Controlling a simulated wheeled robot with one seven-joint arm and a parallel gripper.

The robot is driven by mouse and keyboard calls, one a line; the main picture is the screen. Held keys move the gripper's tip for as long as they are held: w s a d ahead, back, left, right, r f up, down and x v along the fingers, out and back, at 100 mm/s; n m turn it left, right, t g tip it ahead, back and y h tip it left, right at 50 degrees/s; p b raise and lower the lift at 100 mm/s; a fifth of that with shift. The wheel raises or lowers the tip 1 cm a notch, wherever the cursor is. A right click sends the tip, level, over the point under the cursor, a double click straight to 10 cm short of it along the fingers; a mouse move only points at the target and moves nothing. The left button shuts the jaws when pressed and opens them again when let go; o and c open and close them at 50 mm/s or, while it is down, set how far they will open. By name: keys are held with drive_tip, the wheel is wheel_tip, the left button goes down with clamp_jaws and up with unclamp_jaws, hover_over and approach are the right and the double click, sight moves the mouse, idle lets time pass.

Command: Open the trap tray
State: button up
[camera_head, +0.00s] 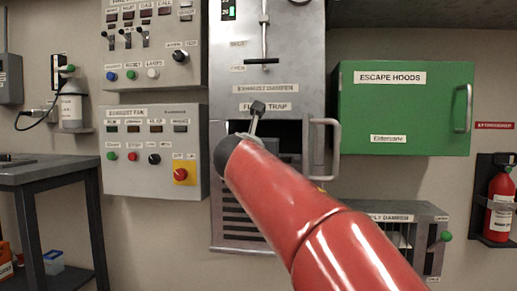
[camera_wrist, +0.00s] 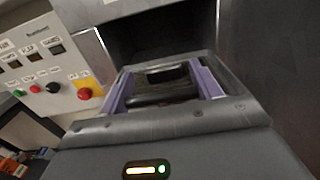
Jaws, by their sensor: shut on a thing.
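The flame trap (camera_head: 230,165) is a grey metal cabinet front with a dark opening below its label. My red arm covers part of this opening in the head view, and my gripper is hidden there. In the wrist view my gripper (camera_wrist: 160,72) has two purple fingers at the mouth of the dark opening. It is shut on a dark grey piece between the fingers, apparently the trap tray's handle (camera_wrist: 165,99). How far the tray is out cannot be told.
A vertical bar handle (camera_head: 334,150) sticks out right of the opening. A control panel with a red knob (camera_head: 181,174) is close on the left. A green escape hoods box (camera_head: 405,112) and a supply damper unit (camera_head: 430,222) are at right.

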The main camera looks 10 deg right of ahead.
drive_tip(key=o, duration=1.4)
drive_tip(key=v, duration=0.7)
drive_tip(key=shift+s+a+b, duration=0.1)
drive_tip(key=shift+s+b, duration=0.25)
drive_tip(key=shift+b, duration=0.05)
